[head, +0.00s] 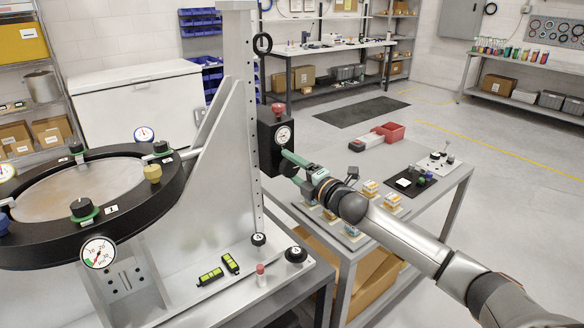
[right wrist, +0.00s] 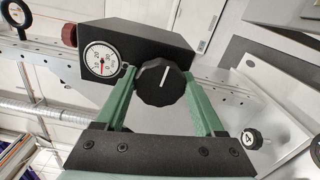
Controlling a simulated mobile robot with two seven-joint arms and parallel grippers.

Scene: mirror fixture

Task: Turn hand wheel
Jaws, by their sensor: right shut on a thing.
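The hand wheel (right wrist: 161,84) is a black ribbed knob with a white line on its face. In the right wrist view the line stands near upright, leaning slightly right. The wheel sits on the front of a black box (right wrist: 140,46), which also shows in the head view (head: 266,146) on the upright metal column. A round white dial gauge (right wrist: 101,61) is beside the wheel. My right gripper (head: 288,162) has green fingers, one on each side of the wheel, and is shut on it. In the head view the gripper mostly hides the wheel. My left gripper is not in view.
A red knob (head: 278,109) tops the box. The large black ring fixture (head: 130,225) with clamps and gauges stands at left.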

